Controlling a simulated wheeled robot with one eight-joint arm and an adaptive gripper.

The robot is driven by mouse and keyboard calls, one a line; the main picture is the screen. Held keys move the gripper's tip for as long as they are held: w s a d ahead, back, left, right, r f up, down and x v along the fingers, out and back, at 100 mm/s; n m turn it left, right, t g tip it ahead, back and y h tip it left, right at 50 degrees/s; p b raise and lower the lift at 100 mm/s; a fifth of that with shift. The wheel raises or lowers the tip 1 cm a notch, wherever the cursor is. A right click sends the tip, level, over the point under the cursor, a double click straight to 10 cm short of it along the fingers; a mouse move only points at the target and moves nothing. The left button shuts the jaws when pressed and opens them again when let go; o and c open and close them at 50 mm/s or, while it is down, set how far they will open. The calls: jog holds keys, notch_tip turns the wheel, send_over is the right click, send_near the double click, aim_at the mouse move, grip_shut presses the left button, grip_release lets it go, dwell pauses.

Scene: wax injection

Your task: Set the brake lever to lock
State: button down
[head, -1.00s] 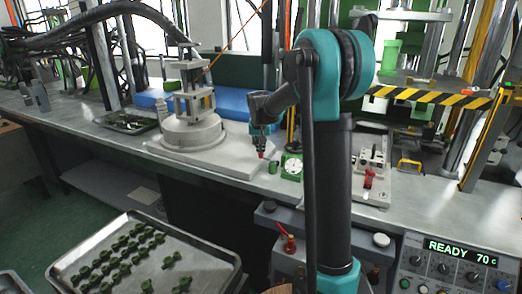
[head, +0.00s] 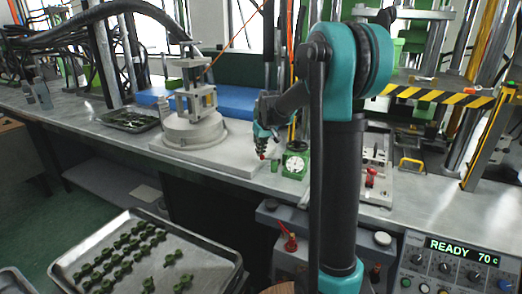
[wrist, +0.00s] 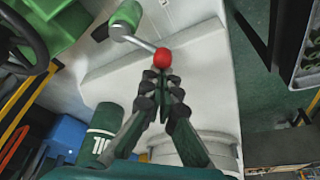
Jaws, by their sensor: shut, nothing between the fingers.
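The brake lever shows in the wrist view as a short metal rod with a red ball knob (wrist: 163,57). The rod runs up and left toward a green cylinder (wrist: 127,14). My gripper (wrist: 163,77) is shut and empty, with its fingertips right beside the knob; I cannot tell whether they touch it. In the head view my gripper (head: 262,146) points down over the bench near the pale base plate. A small red spot (head: 262,156) shows at its tip, probably the knob; the rod is hidden there.
A green-framed dial (head: 295,164) stands just right of my gripper. A round grey fixture (head: 190,132) stands to the left on the plate. A tray of green parts (head: 145,250) is in front. A green labelled cylinder (wrist: 104,122) is close in the wrist view.

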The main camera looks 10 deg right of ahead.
jog(key=s+n, duration=0.1)
jog(key=n, duration=0.2)
jog(key=s+d+n+g+y, duration=0.1)
jog(key=s+n, duration=0.1)
jog(key=n, duration=0.1)
jog(key=s+n+y, duration=0.1)
jog(key=n, duration=0.1)
jog(key=shift+s+d+n+g, duration=0.15)
jog(key=shift+s+n+g, duration=0.15)
jog(key=shift+n+g, duration=0.1)
jog(key=shift+s+d, duration=0.1)
dwell(0.4)
jog(key=w+a, duration=0.2)
jog(key=a, duration=0.2)
jog(key=v, duration=1)
jog(key=shift+d+r, duration=0.15)
jog(key=shift+d, duration=0.2)
